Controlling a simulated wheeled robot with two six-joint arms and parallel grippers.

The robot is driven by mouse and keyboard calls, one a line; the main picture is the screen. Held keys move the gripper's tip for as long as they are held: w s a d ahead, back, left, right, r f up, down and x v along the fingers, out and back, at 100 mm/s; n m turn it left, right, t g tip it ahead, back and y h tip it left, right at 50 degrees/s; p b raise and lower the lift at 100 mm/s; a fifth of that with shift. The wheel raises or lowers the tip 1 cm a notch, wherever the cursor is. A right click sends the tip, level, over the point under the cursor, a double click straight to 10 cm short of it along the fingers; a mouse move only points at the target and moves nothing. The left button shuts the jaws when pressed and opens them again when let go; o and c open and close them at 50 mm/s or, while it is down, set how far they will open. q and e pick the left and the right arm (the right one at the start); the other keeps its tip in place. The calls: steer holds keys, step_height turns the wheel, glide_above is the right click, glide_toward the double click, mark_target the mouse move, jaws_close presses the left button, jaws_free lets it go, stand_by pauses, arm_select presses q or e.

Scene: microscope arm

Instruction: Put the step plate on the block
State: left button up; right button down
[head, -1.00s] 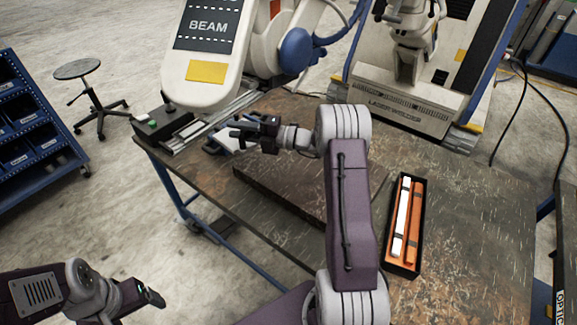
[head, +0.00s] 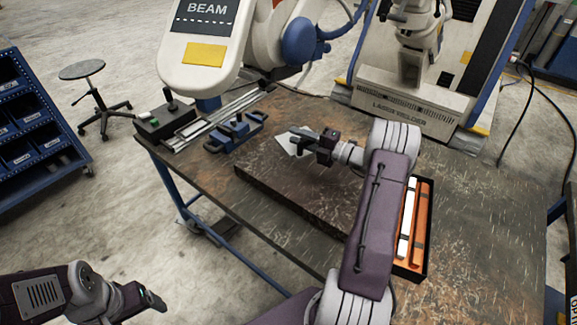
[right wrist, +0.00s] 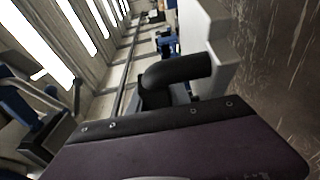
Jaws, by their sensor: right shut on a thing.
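The step plate, a pale grey-white piece with a pointed end (head: 286,141), is held in my right gripper (head: 308,143). In the right wrist view the plate (right wrist: 213,40) is a pale stepped piece beside a black finger. The gripper appears above the far side of a low, dark, scratched block (head: 285,195) on the table. I cannot tell whether the plate touches the block. My right arm covers the block's right part. My left gripper (head: 152,299) hangs at the lower left, away from the table; its jaws are too small to read.
A blue clamp fixture (head: 235,132) stands left of the plate, near a rail and a control box (head: 160,124). A black case with orange lining (head: 419,225) lies right, partly behind my arm. The big white machine (head: 210,60) stands behind. Bare table (head: 480,220) lies right.

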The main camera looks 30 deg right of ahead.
steer(key=a+f, duration=0.1)
steer(key=f, duration=0.1)
steer(key=s+a+f, duration=0.1)
steer(key=a+f, duration=0.1)
steer(key=f, duration=0.1)
steer(key=s+a+f, duration=0.1)
steer(key=a+f, duration=0.1)
steer(key=shift+f+b, duration=0.15)
steer(key=shift+b, duration=0.25)
steer(key=shift+s, duration=0.1)
steer(key=c, duration=1.2)
jaws_free()
steer(key=shift+f, duration=0.1)
